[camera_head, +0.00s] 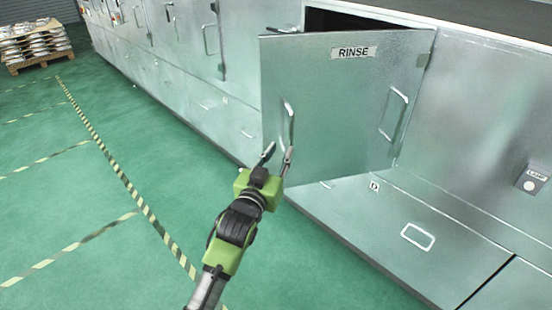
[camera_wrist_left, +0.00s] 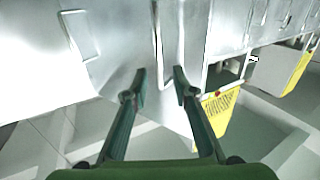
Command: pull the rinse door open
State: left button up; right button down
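The rinse door (camera_head: 335,110) is a shiny metal panel with a "RINSE" label (camera_head: 353,52). It stands ajar, swung out from the cabinet at its left edge, with a dark opening above it. Its bar handle (camera_head: 288,122) is near the free left edge. My left gripper (camera_head: 279,155) is at the lower end of this handle, fingers apart. In the left wrist view my left gripper (camera_wrist_left: 160,80) is open, and a bar handle (camera_wrist_left: 158,35) shows just beyond and between the fingertips. I cannot tell whether they touch. My right gripper is not in view.
The metal cabinet line (camera_head: 150,70) runs along the back with more doors and handles. A lower panel (camera_head: 410,235) lies under the door. Green floor (camera_head: 90,200) with striped tape is clear at left. A pallet of castings (camera_head: 35,45) stands far left.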

pick_arm(q)
jog(key=shift+v, duration=1.15)
